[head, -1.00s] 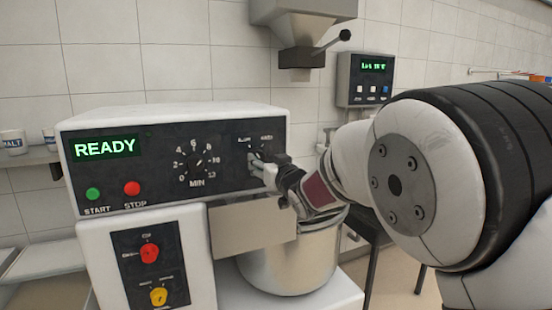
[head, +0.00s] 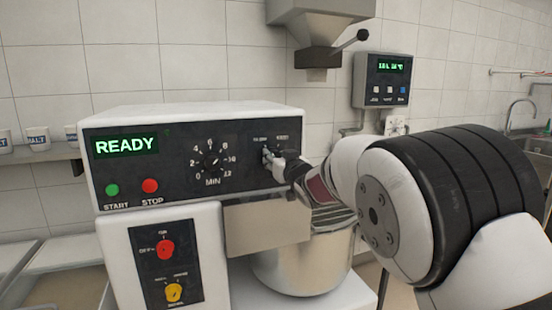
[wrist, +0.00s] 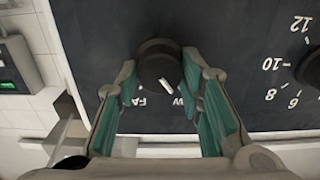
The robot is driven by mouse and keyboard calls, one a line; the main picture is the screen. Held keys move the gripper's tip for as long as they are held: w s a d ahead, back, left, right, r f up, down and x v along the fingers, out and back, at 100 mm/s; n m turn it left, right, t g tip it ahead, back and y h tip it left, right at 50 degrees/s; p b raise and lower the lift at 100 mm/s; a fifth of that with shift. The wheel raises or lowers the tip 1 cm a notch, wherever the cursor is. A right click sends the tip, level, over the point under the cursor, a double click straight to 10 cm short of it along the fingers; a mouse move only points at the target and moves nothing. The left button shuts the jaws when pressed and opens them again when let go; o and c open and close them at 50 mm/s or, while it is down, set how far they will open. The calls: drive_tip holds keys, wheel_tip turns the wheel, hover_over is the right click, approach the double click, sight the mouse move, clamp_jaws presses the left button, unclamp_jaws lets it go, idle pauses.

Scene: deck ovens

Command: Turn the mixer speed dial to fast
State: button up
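The mixer (head: 190,112) has a dark front panel with a lit READY display (head: 125,145). Its speed dial (wrist: 158,64) is a round black knob with a white pointer mark. In the wrist view the mark slants toward the label ending in W, away from the partly hidden label starting FA. My gripper (wrist: 158,66) is open at the dial, one finger on each side of the knob. Whether the fingertips touch it is unclear. In the head view my gripper (head: 279,165) covers part of the dial at the panel's right end.
The timer dial (head: 211,160) is left of the speed dial. Green START (head: 112,190) and red STOP (head: 150,186) buttons, with red (head: 165,250) and yellow (head: 174,293) knobs, are farther left. A steel bowl (head: 300,265) stands below my gripper, a hopper (head: 320,30) above.

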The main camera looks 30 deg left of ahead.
drive_tip(key=shift+m+b, duration=0.35)
drive_tip(key=shift+m, duration=0.15)
drive_tip(key=shift+w+d+f+m+b, duration=0.1)
drive_tip(key=shift+m+b, duration=2.15)
drive_tip(key=shift+m, duration=1)
drive_tip(key=shift+w+d+m+b, duration=0.1)
drive_tip(key=shift+m+b, duration=2.1)
drive_tip(key=shift+m, duration=1.05)
drive_tip(key=o, duration=1.2)
drive_tip(key=shift+c, duration=0.2)
